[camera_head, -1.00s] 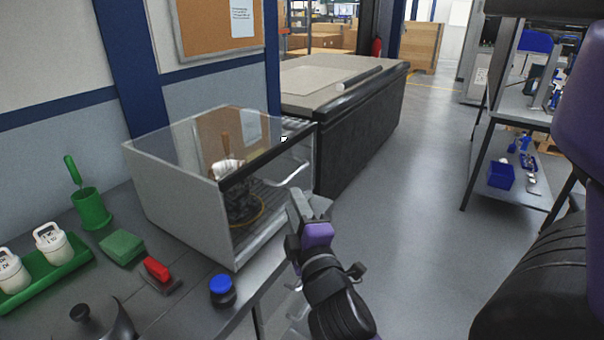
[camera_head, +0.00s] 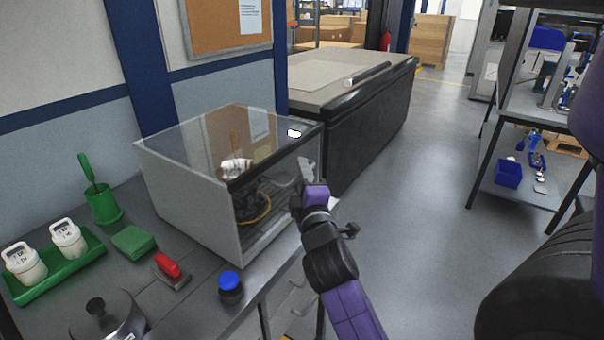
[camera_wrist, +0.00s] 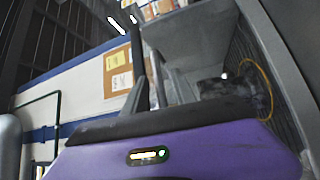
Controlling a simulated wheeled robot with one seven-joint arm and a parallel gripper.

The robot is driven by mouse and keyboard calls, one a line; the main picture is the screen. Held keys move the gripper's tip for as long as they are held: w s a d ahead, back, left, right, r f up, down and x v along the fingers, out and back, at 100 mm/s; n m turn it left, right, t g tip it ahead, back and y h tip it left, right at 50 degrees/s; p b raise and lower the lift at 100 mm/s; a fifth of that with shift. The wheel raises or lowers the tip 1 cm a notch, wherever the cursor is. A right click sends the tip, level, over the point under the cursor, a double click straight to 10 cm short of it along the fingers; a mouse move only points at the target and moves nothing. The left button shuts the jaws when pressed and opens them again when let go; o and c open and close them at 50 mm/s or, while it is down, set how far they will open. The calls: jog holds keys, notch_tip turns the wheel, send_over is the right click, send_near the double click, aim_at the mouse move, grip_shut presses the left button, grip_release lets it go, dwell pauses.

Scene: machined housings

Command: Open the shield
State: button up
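The shield (camera_head: 283,172) is the clear front panel of a grey box (camera_head: 185,195) with a glass top, standing on the bench. It appears down, below the black bar along the box's top front edge. A dark object with a yellow cable shows inside the box; the cable also shows in the wrist view (camera_wrist: 262,85). My gripper (camera_head: 306,178) is at the right part of the shield, in front of it. The shield's handle is hidden behind my gripper or hard to make out. Whether the fingers touch it, or are open or shut, I cannot tell.
A blue-capped jar (camera_head: 230,287) and a red-handled tool (camera_head: 170,269) stand in front of the box. A green block (camera_head: 133,240), a green cup (camera_head: 103,205) and a green tray (camera_head: 60,275) with white containers are at left. Open floor lies to the right.

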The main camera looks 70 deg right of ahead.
grip_shut()
dwell(1.4)
